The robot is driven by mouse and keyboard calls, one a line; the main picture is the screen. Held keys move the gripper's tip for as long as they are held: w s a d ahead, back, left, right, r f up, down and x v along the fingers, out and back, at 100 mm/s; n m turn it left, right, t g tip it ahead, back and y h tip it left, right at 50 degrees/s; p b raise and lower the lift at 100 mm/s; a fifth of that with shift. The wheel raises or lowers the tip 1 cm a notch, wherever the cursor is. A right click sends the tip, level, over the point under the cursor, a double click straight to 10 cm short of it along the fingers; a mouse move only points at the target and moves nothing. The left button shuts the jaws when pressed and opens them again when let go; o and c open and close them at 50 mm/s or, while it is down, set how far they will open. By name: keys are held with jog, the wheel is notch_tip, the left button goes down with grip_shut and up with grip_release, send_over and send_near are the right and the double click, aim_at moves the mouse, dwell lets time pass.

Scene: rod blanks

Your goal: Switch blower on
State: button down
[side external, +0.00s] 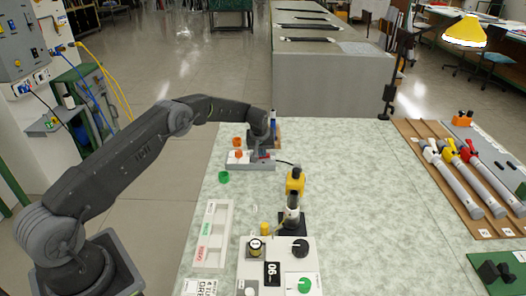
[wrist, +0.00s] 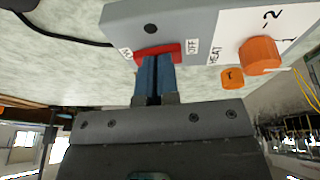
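The red rocker switch (wrist: 158,51) sits on the grey face of a control box (wrist: 180,22). An OFF label is to its right in the wrist view; the small label at its left is hard to read. My gripper (wrist: 156,62) has its two blue fingers together, with only a thin dark line between them and nothing held. The fingertips are at the switch and cover part of it; I cannot tell whether they press it or which way it is tilted. In the side view my gripper (side external: 264,152) is over the control box (side external: 240,165).
An orange knob (wrist: 260,55) is beside the switch, by the HEAT label. A black cable (wrist: 60,36) leaves the box. A yellow-and-black device (side external: 295,182) stands nearby on the table. A white panel with knobs (side external: 278,265) is at the front. The table's right middle is clear.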

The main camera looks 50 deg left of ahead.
jog(key=r, duration=0.4)
jog(key=shift+s+a+r, duration=0.15)
jog(key=shift+a+r, duration=0.05)
jog(key=shift+r, duration=0.05)
jog(key=d+v, duration=0.1)
jog(key=v, duration=0.8)
jog(key=shift+w+d+r, duration=0.2)
jog(key=shift+w+r, duration=0.05)
jog(key=shift+w, duration=0.05)
jog(key=shift+s+a+r, duration=0.25)
jog(key=shift+r, duration=0.05)
jog(key=x, duration=1.3)
jog(key=shift+s+d+f, duration=0.1)
jog(key=shift+d+f, duration=0.05)
jog(key=shift+d, duration=0.25)
jog(key=shift+d+f, duration=0.1)
jog(key=shift+f, duration=0.3)
